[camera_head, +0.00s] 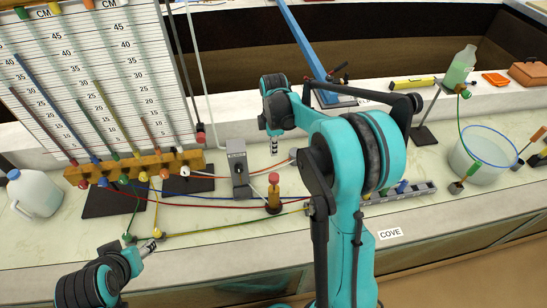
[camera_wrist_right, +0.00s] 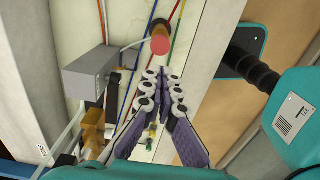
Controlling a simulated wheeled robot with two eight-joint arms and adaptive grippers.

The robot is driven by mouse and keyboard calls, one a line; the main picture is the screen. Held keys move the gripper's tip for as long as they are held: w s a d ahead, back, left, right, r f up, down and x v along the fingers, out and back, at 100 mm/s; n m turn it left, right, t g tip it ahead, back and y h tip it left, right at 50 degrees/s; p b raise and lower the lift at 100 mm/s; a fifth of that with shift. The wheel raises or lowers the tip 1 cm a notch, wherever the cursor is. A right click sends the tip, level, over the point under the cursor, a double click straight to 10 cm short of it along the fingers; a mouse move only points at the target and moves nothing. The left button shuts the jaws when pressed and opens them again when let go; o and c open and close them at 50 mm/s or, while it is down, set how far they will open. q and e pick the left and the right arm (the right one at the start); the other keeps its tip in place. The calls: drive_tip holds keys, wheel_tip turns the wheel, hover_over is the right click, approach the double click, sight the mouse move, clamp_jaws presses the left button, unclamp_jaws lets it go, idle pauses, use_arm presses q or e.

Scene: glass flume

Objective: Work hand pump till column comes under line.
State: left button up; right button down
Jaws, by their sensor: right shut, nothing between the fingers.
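The gauge board (camera_head: 130,20) stands at the left with a printed scale and several slanted tubes of coloured liquid. A marked target line cannot be made out. A short brown cylinder with a red top (camera_head: 273,192), perhaps the hand pump, stands upright on the bench; its red top also shows in the right wrist view (camera_wrist_right: 159,46). My right gripper (camera_head: 274,146) is shut and empty, above the bench behind the red-topped cylinder and apart from it. Its fingertips (camera_wrist_right: 163,75) are together in the wrist view. My left gripper (camera_head: 150,246) is low at the left by the bench's front; its fingers are too small to read.
A grey box (camera_head: 238,168) stands between the yellow manifold (camera_head: 130,170) and the red-topped cylinder. Coloured hoses cross the bench. A white jug (camera_head: 35,192) is at the left. A clear bucket (camera_head: 484,155) and green bottle (camera_head: 460,68) are at the right.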

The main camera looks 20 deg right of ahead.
sight(274, 176)
wheel_tip(274, 176, down, 13)
drive_tip(key=shift+r+b, duration=0.15)
drive_tip(key=shift+b, duration=0.3)
wheel_tip(274, 176, down, 5)
drive_tip(key=b, duration=0.5)
drive_tip(key=shift+s, duration=0.1)
